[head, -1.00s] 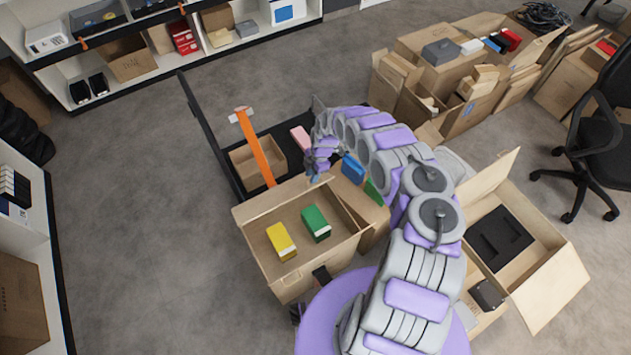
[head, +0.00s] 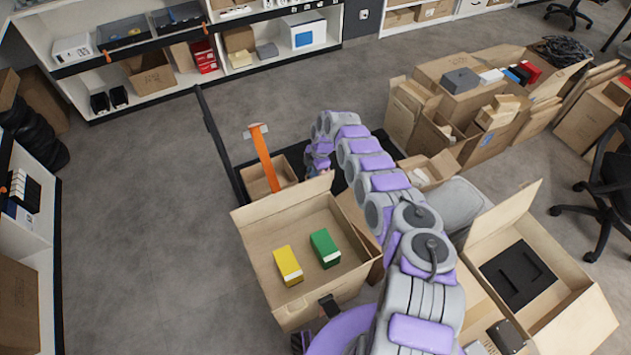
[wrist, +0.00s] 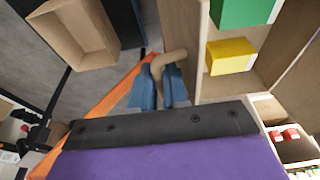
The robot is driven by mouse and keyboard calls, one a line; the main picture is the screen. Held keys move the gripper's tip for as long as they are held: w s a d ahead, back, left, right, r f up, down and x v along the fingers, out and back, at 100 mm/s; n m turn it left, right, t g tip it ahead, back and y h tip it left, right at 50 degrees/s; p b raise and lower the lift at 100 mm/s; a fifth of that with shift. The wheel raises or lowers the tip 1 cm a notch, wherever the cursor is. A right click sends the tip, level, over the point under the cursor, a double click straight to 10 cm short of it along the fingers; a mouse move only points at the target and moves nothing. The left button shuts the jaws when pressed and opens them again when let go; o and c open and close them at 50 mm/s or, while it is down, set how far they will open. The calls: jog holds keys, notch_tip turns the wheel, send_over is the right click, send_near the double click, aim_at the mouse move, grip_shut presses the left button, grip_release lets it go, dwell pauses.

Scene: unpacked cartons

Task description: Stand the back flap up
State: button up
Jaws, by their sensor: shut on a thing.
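The open carton (head: 346,282) stands in front of me with a yellow box (head: 288,265) and a green box (head: 325,248) inside; both boxes also show at the upper right of the wrist view. Its back flap (head: 282,203) rises along the far edge in the head view, looking roughly upright; its exact angle is hard to tell. My gripper (head: 322,172) is at the flap's right end, partly hidden by my arm. In the wrist view, my gripper's blue fingers (wrist: 159,88) are closed on a tan, rounded piece (wrist: 172,58) of the flap, beside the carton's wall.
An orange-handled tool (head: 262,150) leans in a smaller box (head: 268,178) behind the carton. Another open carton (head: 560,295) is at the right, and stacked cartons (head: 450,110) stand behind. Shelves line the back wall. The floor at left is clear.

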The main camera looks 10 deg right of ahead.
jog(key=shift+w+a, duration=0.2)
jog(key=shift+w, duration=0.1)
jog(key=o, duration=0.5)
jog(key=shift+s+d+r, duration=0.1)
jog(key=shift+r, duration=0.15)
jog(key=shift+s+a+r+p+v, duration=0.1)
jog(key=shift+a+p+v, duration=0.2)
jog(key=shift+p+v, duration=0.7)
jog(key=shift+s+a+r+p+v, duration=0.1)
jog(key=shift+a+p+v, duration=0.25)
jog(key=shift+v, duration=1.2)
jog(key=shift+s+a+p+v, duration=0.1)
jog(key=shift+a+p+v, duration=0.1)
jog(key=shift+p+v, duration=0.85)
jog(key=shift+r, duration=0.15)
